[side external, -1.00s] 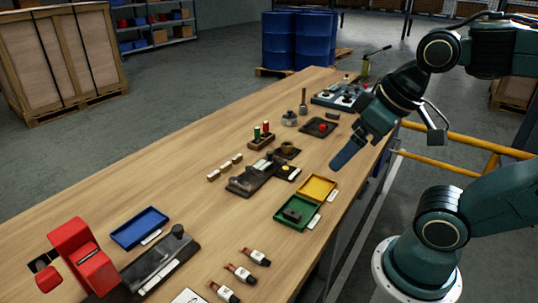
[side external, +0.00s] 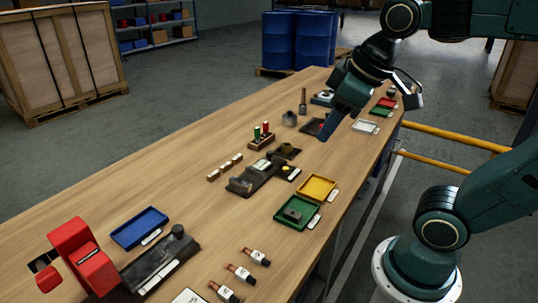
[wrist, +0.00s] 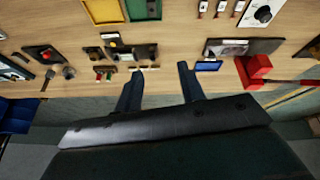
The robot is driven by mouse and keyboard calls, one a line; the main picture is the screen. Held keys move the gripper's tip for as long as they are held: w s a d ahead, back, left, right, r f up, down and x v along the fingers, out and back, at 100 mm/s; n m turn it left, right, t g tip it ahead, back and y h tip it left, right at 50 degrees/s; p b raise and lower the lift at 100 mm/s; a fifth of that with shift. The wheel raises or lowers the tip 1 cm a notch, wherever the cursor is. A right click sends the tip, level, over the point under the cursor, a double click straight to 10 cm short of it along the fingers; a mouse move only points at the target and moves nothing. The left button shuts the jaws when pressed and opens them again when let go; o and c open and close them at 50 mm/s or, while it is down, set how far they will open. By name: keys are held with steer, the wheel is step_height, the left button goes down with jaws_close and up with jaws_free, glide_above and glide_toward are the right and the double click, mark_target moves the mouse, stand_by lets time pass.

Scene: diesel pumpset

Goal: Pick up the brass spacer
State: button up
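My gripper (side external: 324,137) hangs above the far half of the wooden bench in the side external view. In the wrist view its two dark blue fingers (wrist: 160,72) are apart with nothing between them. I cannot pick out the brass spacer with certainty. A small brownish round part (side external: 287,149) sits on a dark plate near the bench middle, left of and below the gripper, and may be it. A wooden strip with small pale pieces (side external: 225,167) lies left of it. The gripper touches none of these.
A wooden block with red and green pegs (side external: 261,140), a dark fixture (side external: 250,180), yellow (side external: 316,187) and green (side external: 297,223) trays, a blue tray (side external: 139,228) and a red device (side external: 82,258) stand on the bench. Its left edge strip is clear.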

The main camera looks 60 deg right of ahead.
steer(key=w+d+r+n+g, duration=0.1)
steer(key=w+r+n, duration=0.1)
steer(key=w, duration=0.4)
steer(key=w+d+r+n, duration=0.1)
steer(key=w+n, duration=0.1)
steer(key=w, duration=0.3)
steer(key=n+g, duration=0.4)
steer(key=n, duration=0.8)
glide_above(236, 157)
step_height(236, 157, down, 17)
steer(key=shift+d+f, duration=0.15)
steer(key=shift+f, duration=0.05)
steer(key=shift+f, duration=0.1)
steer(key=shift+f, duration=4.2)
